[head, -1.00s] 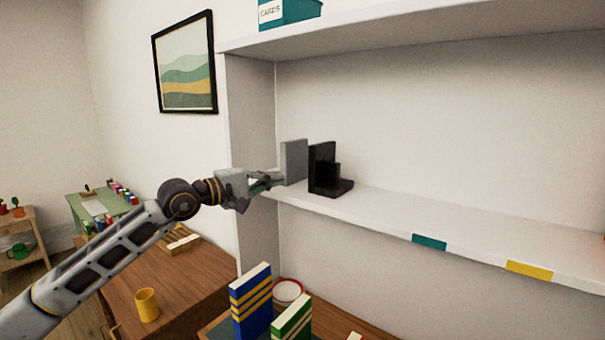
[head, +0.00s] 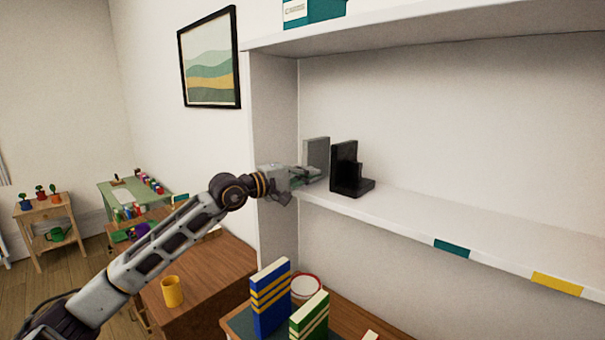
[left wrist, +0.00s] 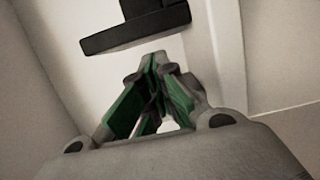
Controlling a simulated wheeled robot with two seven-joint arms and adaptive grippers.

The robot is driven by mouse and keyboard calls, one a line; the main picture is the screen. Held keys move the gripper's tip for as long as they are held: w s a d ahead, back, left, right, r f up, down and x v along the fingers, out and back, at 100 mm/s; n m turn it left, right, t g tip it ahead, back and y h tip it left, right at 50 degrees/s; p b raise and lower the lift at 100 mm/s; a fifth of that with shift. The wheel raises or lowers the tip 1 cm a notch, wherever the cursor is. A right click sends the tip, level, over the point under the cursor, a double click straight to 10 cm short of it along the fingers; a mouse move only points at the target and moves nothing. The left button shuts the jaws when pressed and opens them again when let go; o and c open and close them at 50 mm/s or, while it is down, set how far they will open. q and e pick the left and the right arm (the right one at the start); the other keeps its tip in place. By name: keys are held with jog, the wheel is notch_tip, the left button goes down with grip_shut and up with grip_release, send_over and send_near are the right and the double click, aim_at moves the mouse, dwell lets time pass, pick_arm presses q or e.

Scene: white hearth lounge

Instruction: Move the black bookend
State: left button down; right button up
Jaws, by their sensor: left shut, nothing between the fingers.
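The black bookend (head: 345,168) stands upright near the left end of the white shelf (head: 430,215). A grey bookend (head: 316,152) stands just left of it, partly hidden by my gripper. My left gripper (head: 320,173) is shut and empty, in front of the grey bookend and close to the left side of the black one. In the left wrist view the green-padded fingers (left wrist: 157,60) are together, and the dark black bookend (left wrist: 135,28) shows just beyond the tips. I cannot tell if they touch it. My right gripper is not in view.
The shelf is bare to the right, with a teal label (head: 452,248) and a yellow label (head: 557,284) on its edge. An upper shelf (head: 420,25) hangs above. Below stand a blue book (head: 271,300), a green book (head: 309,318) and a yellow mug (head: 172,291).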

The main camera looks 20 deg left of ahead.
pick_arm(q)
jog(key=shift+p+x, duration=0.4)
jog(key=shift+x, duration=0.7)
jog(key=shift+p+x, duration=0.3)
jog(key=shift+x, duration=0.6)
jog(key=shift+w+d, duration=0.3)
jog(key=shift+w, duration=0.15)
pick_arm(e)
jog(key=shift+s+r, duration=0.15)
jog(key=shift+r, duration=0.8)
pick_arm(q)
jog(key=shift+d, duration=0.1)
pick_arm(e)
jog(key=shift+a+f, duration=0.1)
